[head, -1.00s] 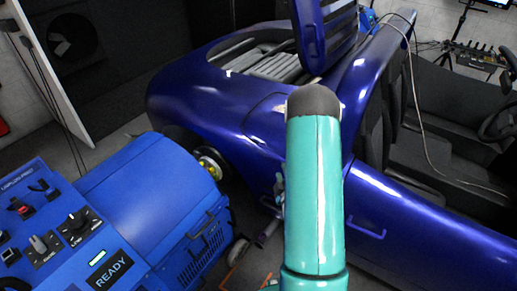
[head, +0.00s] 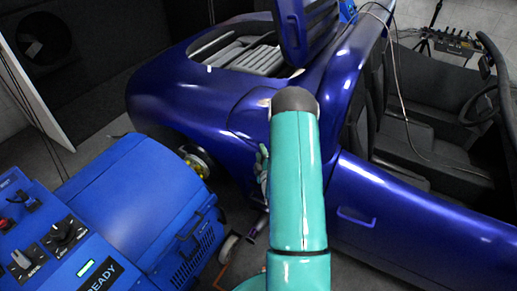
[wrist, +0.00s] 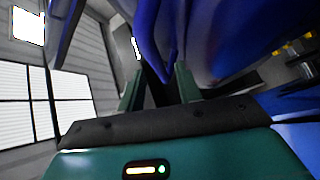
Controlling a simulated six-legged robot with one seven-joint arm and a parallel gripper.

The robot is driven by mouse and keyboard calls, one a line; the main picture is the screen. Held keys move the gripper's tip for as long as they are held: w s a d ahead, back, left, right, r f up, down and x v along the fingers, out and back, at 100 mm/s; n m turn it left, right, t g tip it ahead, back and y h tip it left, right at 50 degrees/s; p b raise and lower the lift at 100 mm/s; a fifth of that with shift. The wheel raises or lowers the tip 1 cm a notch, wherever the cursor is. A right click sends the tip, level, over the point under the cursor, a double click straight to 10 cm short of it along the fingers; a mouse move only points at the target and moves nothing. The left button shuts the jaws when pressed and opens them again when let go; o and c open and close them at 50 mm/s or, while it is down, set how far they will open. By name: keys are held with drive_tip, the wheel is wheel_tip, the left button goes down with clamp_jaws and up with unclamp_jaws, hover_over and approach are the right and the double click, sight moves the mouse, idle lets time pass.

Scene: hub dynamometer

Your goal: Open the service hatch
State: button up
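A blue open-top car (head: 180,95) stands across the head view. Its rear lid (head: 304,25) is raised above a vented opening (head: 240,55). A seam outlines a panel (head: 253,112) on the rear fender, partly behind my arm; it looks flush, and I cannot tell whether it is the service hatch. My gripper (wrist: 158,88) shows in the wrist view with its two green fingers apart. Dark blue surfaces lie beyond and between them; I cannot tell contact. In the head view, my arm hides most of the gripper, low beside the car's flank.
A blue dynamometer cabinet (head: 135,200) with knobs and a READY panel (head: 102,275) stands at left, close to the car's rear hub (head: 197,162). A cable (head: 400,90) hangs into the cabin. A white panel (head: 35,100) stands at far left.

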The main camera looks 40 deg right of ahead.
drive_tip(key=shift+x, duration=1.55)
clamp_jaws()
